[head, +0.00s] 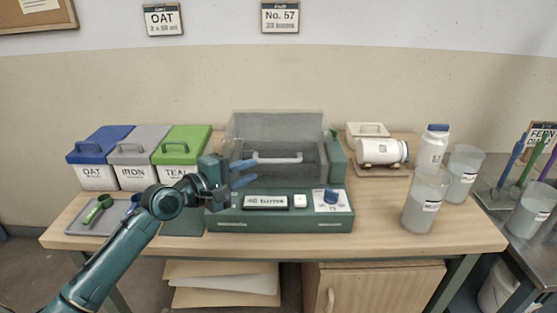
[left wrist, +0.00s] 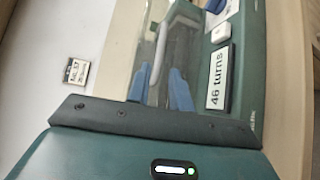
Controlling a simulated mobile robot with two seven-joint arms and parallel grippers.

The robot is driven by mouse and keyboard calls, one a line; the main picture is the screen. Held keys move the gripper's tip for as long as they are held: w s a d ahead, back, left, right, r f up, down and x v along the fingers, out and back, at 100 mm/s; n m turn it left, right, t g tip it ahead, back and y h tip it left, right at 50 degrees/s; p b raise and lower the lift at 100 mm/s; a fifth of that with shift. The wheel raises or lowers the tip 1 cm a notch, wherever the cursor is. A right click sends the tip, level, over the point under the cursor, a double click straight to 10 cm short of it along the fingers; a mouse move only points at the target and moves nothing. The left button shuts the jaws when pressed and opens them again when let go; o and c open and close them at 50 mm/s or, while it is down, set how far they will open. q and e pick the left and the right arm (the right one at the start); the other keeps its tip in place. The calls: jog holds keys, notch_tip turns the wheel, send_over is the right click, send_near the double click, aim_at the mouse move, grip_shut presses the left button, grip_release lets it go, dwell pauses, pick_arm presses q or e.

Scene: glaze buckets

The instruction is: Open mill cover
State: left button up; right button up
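The green mill (head: 225,222) stands at the middle of the table. Its clear cover (head: 250,130) appears to be down over the mill's bed, with a pale bar handle (head: 278,158) across its front. My right gripper is not in view.
Lidded tubs, blue (head: 97,178), grey (head: 135,177) and green (head: 175,172), stand left of the mill. A white jar (head: 382,151) lies on its side at the right, near a white bottle (head: 432,150) and glaze buckets (head: 424,203).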

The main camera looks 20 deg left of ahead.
aim_at(273, 163)
pick_arm(q)
jog(key=x, duration=0.9)
jog(key=shift+w+d, duration=0.1)
jog(key=shift+w, duration=0.2)
jog(key=shift+c, duration=0.2)
grip_shut()
jog(key=shift+f, duration=0.1)
